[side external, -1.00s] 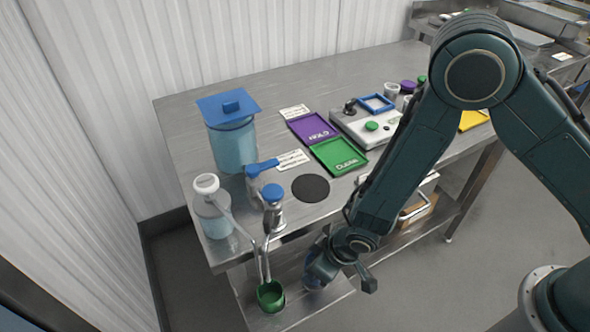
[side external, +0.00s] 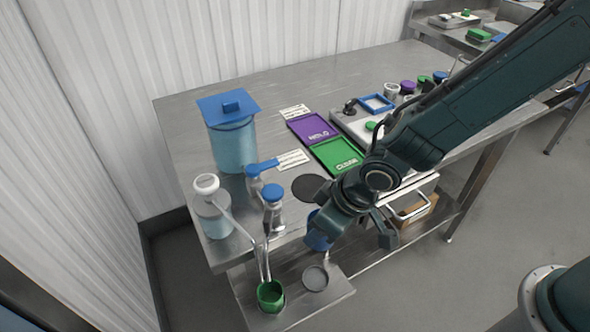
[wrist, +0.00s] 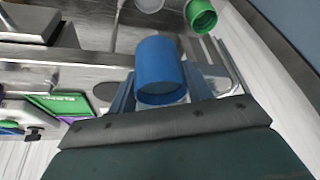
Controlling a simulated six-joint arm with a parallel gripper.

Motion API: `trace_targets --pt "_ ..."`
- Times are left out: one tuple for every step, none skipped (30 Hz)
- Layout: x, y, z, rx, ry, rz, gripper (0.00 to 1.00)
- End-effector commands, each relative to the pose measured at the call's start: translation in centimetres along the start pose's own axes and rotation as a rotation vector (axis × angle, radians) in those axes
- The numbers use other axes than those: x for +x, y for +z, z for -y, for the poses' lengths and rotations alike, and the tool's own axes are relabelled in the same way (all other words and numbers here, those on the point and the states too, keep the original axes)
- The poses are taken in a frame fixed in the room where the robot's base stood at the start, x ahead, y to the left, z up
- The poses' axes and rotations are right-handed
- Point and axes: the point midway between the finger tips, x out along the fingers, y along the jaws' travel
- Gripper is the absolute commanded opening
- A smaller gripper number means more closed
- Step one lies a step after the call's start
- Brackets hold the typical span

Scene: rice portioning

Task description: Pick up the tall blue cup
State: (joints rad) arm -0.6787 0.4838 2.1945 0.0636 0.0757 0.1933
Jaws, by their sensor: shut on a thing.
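The tall blue cup (wrist: 162,72) is between the fingers of my gripper in the wrist view. In the side external view the blue cup (side external: 317,238) shows partly behind my gripper (side external: 325,228), held off the lower shelf near the table's front edge. My gripper (wrist: 165,88) is shut on it. My wrist hides much of the cup in the side view.
Purple (side external: 311,128) and green trays (side external: 337,155) lie behind.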

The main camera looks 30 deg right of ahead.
Motion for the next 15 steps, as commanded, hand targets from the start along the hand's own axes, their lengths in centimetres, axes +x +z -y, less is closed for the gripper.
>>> trace_targets --pt "-0.6 -0.4 0.0 0.0 -0.001 -0.005 0.24" --pt "-0.9 -0.5 0.0 0.0 -0.001 -0.004 0.24" --pt "-1.2 -0.6 0.0 0.0 0.0 -0.004 0.24" --pt "-1.4 -0.7 0.0 0.0 0.0 -0.004 0.24" --pt "-1.6 -0.8 0.0 0.0 0.0 -0.004 0.24" --pt "-1.8 -0.8 0.0 0.0 0.0 -0.003 0.24" --pt "-1.9 -0.9 0.0 0.0 0.0 -0.002 0.24" --pt "-2.0 -0.9 0.0 0.0 0.0 -0.002 0.24" --pt "-2.2 -1.0 0.1 0.0 0.0 -0.003 0.24" --pt "-2.2 -1.0 0.1 0.0 0.0 -0.003 0.24" --pt "-2.3 -1.0 0.1 0.0 0.0 -0.003 0.24" --pt "-2.3 -1.1 0.1 0.0 0.0 -0.003 0.24" --pt "-2.4 -1.1 0.1 0.0 0.0 -0.002 0.24" --pt "-2.4 -1.1 0.1 0.0 0.0 -0.002 0.24" --pt "-2.4 -1.1 0.1 0.0 0.0 -0.002 0.24"
